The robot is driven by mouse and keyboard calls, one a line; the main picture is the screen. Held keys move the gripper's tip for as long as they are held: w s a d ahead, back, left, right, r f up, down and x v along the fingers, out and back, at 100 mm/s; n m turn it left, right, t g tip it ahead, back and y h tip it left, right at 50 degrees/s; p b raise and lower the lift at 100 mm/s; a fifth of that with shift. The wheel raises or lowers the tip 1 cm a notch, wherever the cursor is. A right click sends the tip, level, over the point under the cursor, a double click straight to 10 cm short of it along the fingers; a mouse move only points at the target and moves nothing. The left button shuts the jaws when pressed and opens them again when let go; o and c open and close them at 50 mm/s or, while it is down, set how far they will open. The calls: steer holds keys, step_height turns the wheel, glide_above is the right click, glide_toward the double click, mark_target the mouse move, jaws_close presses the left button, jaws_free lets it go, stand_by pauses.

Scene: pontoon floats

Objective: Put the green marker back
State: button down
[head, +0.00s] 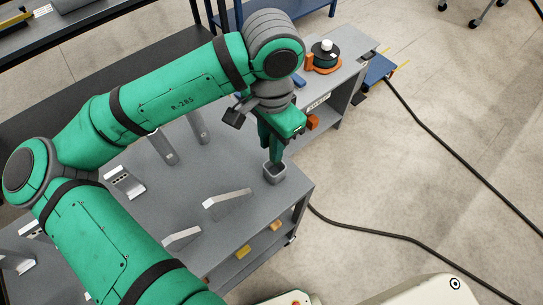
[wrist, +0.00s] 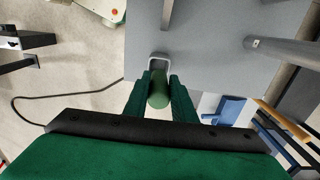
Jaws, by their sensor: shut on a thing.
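My gripper (head: 274,150) points down near the right edge of the grey table. In the wrist view my gripper (wrist: 159,82) is shut on the green marker (wrist: 158,92), a round green cylinder between the two green fingers. A small grey square cup (head: 274,175) stands on the table right under the fingertips. Its pale rim also shows in the wrist view (wrist: 160,55), just beyond the fingertips. The marker's lower end is hidden, so I cannot tell how far it sits inside the cup.
Several grey metal brackets stand on the grey table (head: 245,215), including one bent bracket (head: 228,199) left of the cup. Behind is a grey bench (head: 345,55) with a dark round item in an orange holder (head: 323,58). A black cable (head: 380,232) crosses the floor on the right.

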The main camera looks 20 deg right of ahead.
mark_target(272, 162)
steer(key=shift+f, duration=3.05)
steer(key=shift+s+f, duration=0.1)
steer(key=c, duration=1.5)
jaws_free()
steer(key=shift+f, duration=0.1)
step_height(272, 162, up, 12)
steer(key=shift+r, duration=0.25)
